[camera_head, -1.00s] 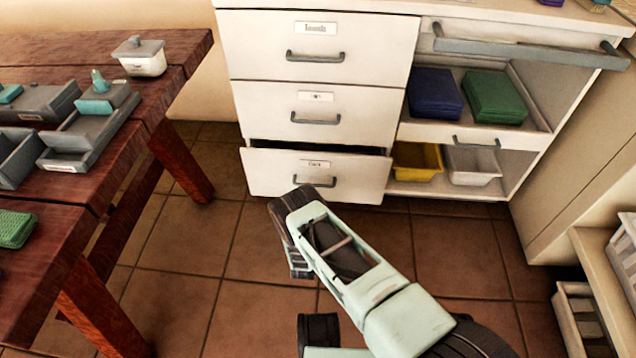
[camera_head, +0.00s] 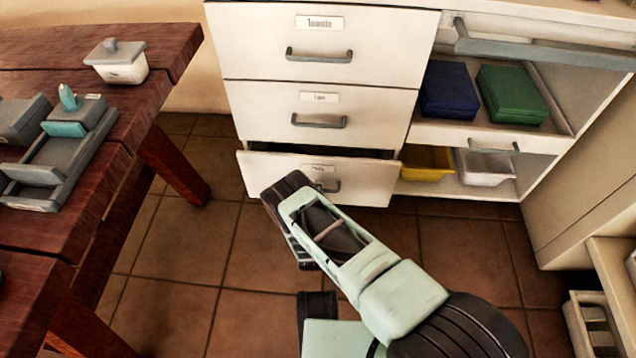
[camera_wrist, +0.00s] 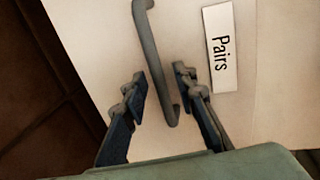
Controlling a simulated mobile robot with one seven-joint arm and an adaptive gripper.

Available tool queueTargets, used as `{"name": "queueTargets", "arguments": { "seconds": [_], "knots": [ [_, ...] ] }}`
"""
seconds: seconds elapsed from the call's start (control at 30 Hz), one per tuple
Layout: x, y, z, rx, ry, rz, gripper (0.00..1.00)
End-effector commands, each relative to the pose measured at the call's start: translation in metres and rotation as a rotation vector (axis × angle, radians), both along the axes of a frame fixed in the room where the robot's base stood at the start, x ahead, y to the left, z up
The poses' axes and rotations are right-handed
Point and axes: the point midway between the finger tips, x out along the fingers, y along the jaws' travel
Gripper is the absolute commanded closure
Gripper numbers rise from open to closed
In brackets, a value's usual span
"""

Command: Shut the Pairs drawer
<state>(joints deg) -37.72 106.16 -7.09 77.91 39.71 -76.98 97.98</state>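The Pairs drawer (camera_head: 360,180) is the bottom drawer of the white cabinet and stands partly pulled out, with a dark gap above its front. Its label (camera_wrist: 221,48) reads "Pairs" in the wrist view. Its grey bar handle (camera_wrist: 151,40) shows in the wrist view, with its lower end between my fingertips. My gripper (camera_wrist: 158,78) is open, one finger on each side of the handle, close to the drawer front. I cannot tell whether the fingers touch it. In the head view my arm hides part of the drawer front and handle.
Two closed drawers (camera_head: 318,115) are above. Open shelves to the right hold a blue stack (camera_head: 449,90), a green stack (camera_head: 511,95), a yellow bin (camera_head: 427,161) and a white bin (camera_head: 484,168). A wooden table (camera_head: 150,95) stands at left. The tiled floor between is clear.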

Motion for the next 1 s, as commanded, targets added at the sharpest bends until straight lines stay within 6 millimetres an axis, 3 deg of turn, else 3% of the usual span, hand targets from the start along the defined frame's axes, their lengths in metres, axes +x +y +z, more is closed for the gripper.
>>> {"name": "queueTargets", "arguments": {
  "seconds": [0.47,0.73,1.0],
  "knots": [
    [-0.0034,-0.0022,-0.0012,0.000,0.000,0.000,0.74],
    [-0.0032,-0.0021,-0.0012,0.000,0.000,0.000,1.00],
    [-0.0030,-0.0020,-0.0010,0.000,-0.001,0.000,1.00]
  ]
}}
